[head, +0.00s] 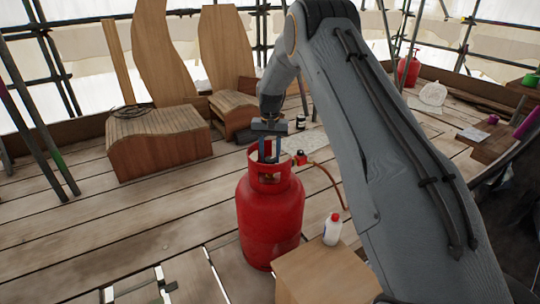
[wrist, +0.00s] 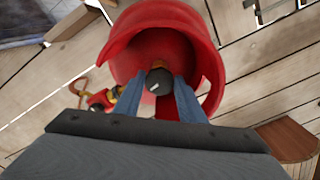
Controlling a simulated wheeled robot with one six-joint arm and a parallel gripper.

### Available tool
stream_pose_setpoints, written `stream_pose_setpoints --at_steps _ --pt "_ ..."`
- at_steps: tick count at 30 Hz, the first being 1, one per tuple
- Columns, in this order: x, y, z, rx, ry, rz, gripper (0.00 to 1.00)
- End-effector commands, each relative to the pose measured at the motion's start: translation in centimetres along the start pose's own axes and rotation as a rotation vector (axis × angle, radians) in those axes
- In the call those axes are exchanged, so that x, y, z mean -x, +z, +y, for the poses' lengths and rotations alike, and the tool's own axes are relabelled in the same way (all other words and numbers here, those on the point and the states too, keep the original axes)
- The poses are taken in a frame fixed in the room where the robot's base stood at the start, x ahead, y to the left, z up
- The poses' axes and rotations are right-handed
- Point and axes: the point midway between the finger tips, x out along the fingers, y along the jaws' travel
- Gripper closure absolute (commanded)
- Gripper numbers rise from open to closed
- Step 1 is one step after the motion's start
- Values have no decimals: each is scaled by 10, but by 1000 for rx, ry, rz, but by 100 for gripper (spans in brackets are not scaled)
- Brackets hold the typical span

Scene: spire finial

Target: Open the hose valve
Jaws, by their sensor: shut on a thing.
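A red gas cylinder (head: 270,220) stands upright on the plank floor, in the middle of the head view. In the wrist view its red collar (wrist: 120,55) surrounds a black round valve knob (wrist: 159,81) with a white mark, on a brass-coloured stem. My gripper (wrist: 159,88) points down into the collar, with one blue-grey finger on each side of the knob, shut on it. In the head view my gripper (head: 268,155) is above the cylinder, and the collar partly hides its fingertips. An orange hose (head: 328,183) runs from a red fitting (head: 301,158) beside the collar.
A wooden box (head: 325,275) with a white bottle (head: 332,229) stands close to the cylinder's right. Curved wooden seats (head: 160,145) stand at the back left. Another red cylinder (head: 410,70) is far right. Floor planks left of the cylinder are mostly clear.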

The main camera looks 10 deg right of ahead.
Motion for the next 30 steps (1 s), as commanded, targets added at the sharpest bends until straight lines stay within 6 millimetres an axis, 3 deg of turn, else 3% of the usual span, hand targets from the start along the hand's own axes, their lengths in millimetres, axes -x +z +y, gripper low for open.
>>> stream_pose_setpoints --at_steps 21,30 --pt "0 -1 4 644 1 -1 86" --pt "0 -2 5 838 1 -2 86"
